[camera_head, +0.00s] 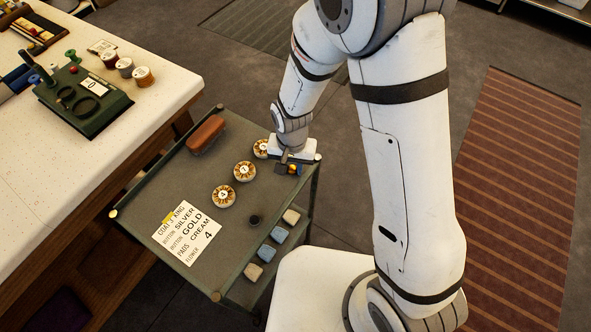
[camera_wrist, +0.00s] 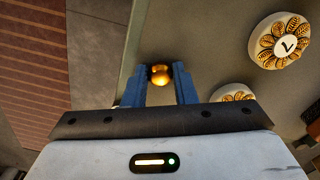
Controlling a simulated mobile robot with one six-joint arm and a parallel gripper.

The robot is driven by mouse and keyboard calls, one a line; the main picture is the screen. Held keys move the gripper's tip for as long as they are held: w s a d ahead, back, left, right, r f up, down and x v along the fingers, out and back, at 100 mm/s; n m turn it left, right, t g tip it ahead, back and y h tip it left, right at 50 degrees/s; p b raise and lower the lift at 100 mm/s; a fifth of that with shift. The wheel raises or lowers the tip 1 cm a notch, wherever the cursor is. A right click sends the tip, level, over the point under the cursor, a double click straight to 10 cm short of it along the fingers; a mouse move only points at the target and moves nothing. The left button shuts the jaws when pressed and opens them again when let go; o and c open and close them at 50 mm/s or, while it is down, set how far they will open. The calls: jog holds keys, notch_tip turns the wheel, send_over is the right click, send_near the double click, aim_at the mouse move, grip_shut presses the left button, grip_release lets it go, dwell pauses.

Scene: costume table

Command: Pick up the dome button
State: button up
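The dome button (camera_wrist: 160,75) is a small shiny gold dome between my fingertips in the wrist view. It also shows as a small gold spot (camera_head: 293,169) in the head view, at the far right corner of the grey-green cart top (camera_head: 185,172). My gripper (camera_wrist: 160,80) has two blue fingers, one on each side of the button. Both fingers appear to touch it, so the gripper looks shut on it. In the head view my gripper (camera_head: 290,167) is low over the cart's edge. Whether the button is clear of the surface cannot be told.
Several gold flower discs, one of them a disc (camera_head: 223,196), stand left of my gripper. A written card (camera_head: 187,233), a brown oblong object (camera_head: 206,134), a small dark round piece (camera_head: 255,220) and several pale and blue blocks (camera_head: 279,234) share the cart. A cream table (camera_head: 60,150) adjoins.

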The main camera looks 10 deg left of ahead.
aim_at(292, 168)
jog(key=c, duration=0.4)
jog(key=shift+r, duration=0.2)
notch_tip(292, 168, up, 10)
jog(key=shift+f+b, duration=0.15)
jog(key=shift+b, duration=0.2)
jog(key=o, duration=0.4)
jog(key=c, duration=0.3)
jog(key=shift+c, duration=0.4)
jog(key=shift+w, duration=0.1)
